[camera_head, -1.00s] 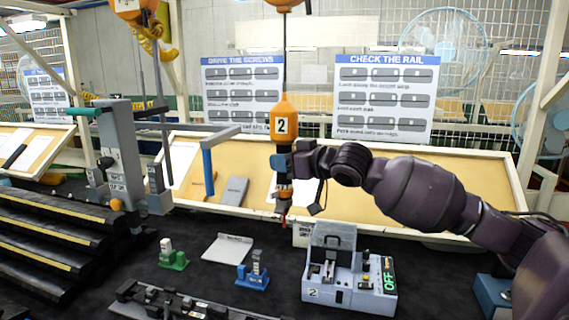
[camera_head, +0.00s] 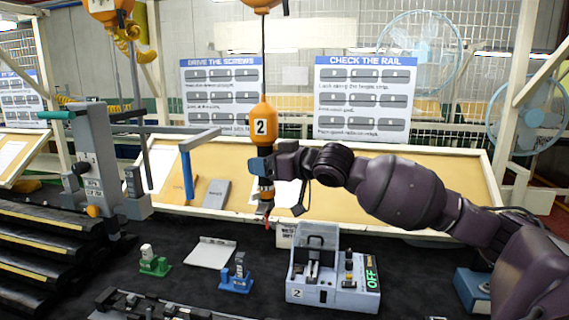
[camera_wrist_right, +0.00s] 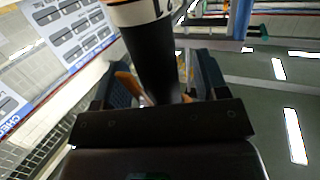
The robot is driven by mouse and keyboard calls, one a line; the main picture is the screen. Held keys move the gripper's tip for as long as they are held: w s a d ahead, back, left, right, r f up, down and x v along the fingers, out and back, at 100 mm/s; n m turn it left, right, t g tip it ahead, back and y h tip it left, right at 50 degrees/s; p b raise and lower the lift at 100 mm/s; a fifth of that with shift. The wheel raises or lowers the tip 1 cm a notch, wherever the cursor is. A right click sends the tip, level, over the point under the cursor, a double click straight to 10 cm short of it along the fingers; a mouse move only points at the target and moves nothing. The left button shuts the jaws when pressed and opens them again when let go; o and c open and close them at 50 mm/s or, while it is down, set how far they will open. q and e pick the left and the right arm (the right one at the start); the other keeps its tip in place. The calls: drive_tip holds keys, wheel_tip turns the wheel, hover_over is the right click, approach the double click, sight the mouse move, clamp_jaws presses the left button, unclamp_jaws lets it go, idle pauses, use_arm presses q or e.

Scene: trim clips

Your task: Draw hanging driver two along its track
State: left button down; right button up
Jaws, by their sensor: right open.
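Hanging driver two (camera_head: 262,128), an orange tool with a white label reading 2, hangs upright from a cable, with its red tip above the dark bench. It also shows in the wrist view as a black shaft (camera_wrist_right: 152,58) with an orange and white part at the top. My right gripper (camera_head: 262,168) is at its dark lower body, coming from the right. In the wrist view the two fingers (camera_wrist_right: 165,85) stand apart on either side of the shaft. The gripper is open, and contact cannot be told. My left gripper is not in view.
A grey fixture marked 2 with a green OFF display (camera_head: 333,275) stands below right of the driver. A blue block (camera_head: 236,277) and a green block (camera_head: 153,262) stand on the bench. A grey stand with a blue-ended arm (camera_head: 108,165) is at left. Another orange driver (camera_head: 107,8) hangs at upper left.

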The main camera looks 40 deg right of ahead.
use_arm(q)
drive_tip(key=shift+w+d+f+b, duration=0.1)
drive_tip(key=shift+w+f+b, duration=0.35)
drive_tip(key=shift+b, duration=0.6)
use_arm(e)
drive_tip(key=v, duration=1)
drive_tip(key=shift+s+r, duration=0.1)
drive_tip(key=shift+s, duration=0.05)
